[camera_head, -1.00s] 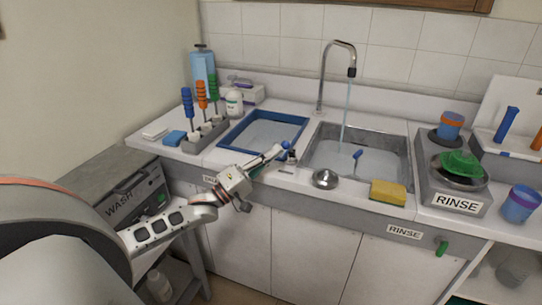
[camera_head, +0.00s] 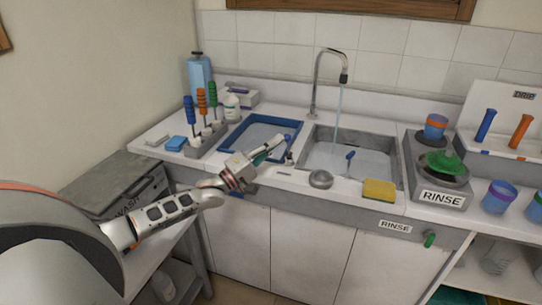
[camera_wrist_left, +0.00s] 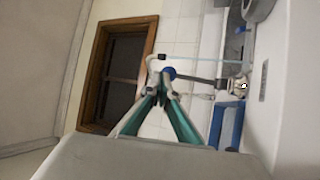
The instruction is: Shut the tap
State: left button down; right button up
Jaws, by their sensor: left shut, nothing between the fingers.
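The tall curved tap (camera_head: 315,85) stands behind the right-hand sink, and a thin stream of water (camera_head: 337,112) falls from its spout. A dark lever with a blue knob (camera_head: 288,138) stands on the front ledge between the two basins. The knob also shows in the left wrist view (camera_wrist_left: 169,73), on a dark rod leading to a pale base. My left gripper (camera_head: 279,139) is shut and empty, its fingertips close beside the knob. In the left wrist view its green fingers (camera_wrist_left: 161,90) meet just short of the knob; I cannot tell whether they touch it. My right gripper is out of view.
A metal bowl (camera_head: 320,179) and a yellow sponge (camera_head: 379,190) lie on the sink's front edge. A blue-rimmed basin (camera_head: 236,132) is on the left, beside a rack of coloured-handled tools (camera_head: 207,138). A rinse stand (camera_head: 442,197) is on the right.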

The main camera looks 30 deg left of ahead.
pick_arm(q)
jog(key=shift+w+a+r, duration=0.15)
jog(key=shift+w+r, duration=0.15)
jog(key=shift+w, duration=0.3)
jog(key=shift+w+a+r, duration=0.15)
jog(key=shift+w+r, duration=0.15)
jog(key=shift+w, duration=0.25)
jog(key=v, duration=1.1)
jog(key=shift+s, duration=0.4)
jog(key=shift+a+f, duration=0.1)
jog(key=shift+a, duration=0.1)
